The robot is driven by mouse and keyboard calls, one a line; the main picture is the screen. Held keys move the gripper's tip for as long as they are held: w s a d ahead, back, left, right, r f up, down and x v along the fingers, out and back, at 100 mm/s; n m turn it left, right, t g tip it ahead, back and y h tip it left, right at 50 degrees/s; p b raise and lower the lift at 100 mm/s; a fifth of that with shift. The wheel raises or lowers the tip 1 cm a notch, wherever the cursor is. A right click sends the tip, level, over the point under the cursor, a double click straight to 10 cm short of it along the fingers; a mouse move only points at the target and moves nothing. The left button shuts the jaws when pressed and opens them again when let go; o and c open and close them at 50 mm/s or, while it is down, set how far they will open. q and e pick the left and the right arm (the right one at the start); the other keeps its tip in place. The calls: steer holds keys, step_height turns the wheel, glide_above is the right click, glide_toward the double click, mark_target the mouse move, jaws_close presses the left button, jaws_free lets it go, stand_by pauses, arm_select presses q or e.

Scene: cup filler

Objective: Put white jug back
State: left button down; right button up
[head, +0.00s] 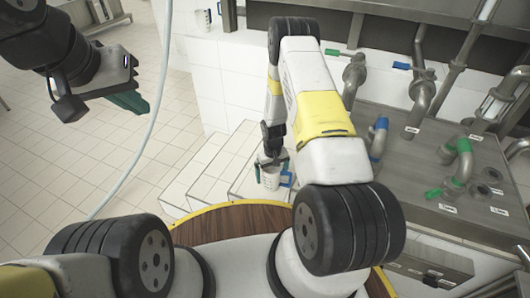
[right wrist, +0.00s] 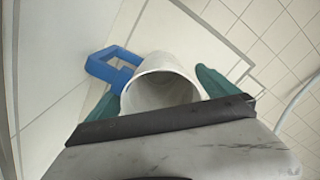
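The white jug (head: 269,181) with its blue handle (head: 286,179) is near the middle of the head view, in front of the white tiled steps. My right gripper (head: 271,161) is at its top. In the right wrist view I look into the jug's open mouth (right wrist: 163,90). Whether the jug rests on a step is not clear. My left gripper (head: 128,102) is at the upper left, away from the jug, its green fingers seen from the side.
White tiled steps (head: 215,160) lie below the jug. Another white container (head: 203,22) stands on the ledge at the top. A steel counter with pipes and green and blue valve handles (head: 434,193) fills the right. A hose (head: 150,130) hangs at the left.

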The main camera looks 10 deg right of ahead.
step_height(320, 180, up, 12)
steer(key=shift+f, duration=0.15)
steer(key=s+r+m+t+y, duration=0.1)
steer(key=s+r+t, duration=0.15)
steer(key=r, duration=1.25)
steer(key=s+r+t, duration=0.1)
steer(key=s+r, duration=0.2)
steer(key=r, duration=1.1)
steer(key=s+a+r+t, duration=0.1)
steer(key=s+r, duration=0.5)
steer(key=s, duration=0.3)
steer(key=s+a+r+t+y, duration=0.1)
steer(key=s+r, duration=0.6)
steer(key=s, duration=0.2)
steer(key=shift+s+a+r+m+t, duration=0.15)
steer(key=shift+s+m+t, duration=0.1)
steer(key=shift+m+t, duration=0.1)
